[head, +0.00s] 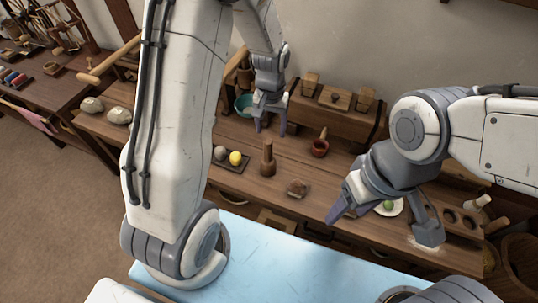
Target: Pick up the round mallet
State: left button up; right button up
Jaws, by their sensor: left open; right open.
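A brown wooden piece that looks like the round mallet (268,159) stands upright on the wooden bench, its narrower part up. My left gripper (270,128) is open and empty, fingers pointing down, above and behind the mallet in the picture; no contact shows. My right gripper (383,227) is open with its fingers wide apart, over the right part of the bench, well to the right of the mallet. It partly hides a white plate (397,209) with a green item.
Left of the mallet is a dark tray (236,168) with a yellow ball (235,158) and a grey one. A light-blue surface (290,262) lies in front.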

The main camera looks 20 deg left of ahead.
aim_at(268, 148)
pick_arm(q)
jog(key=f, duration=0.5)
jog(key=shift+w+a+f, duration=0.15)
jog(key=shift+a+f, duration=0.1)
jog(key=shift+a, duration=0.15)
jog(key=shift+f+p, duration=0.85)
jog(key=shift+f, duration=1.85)
grip_shut()
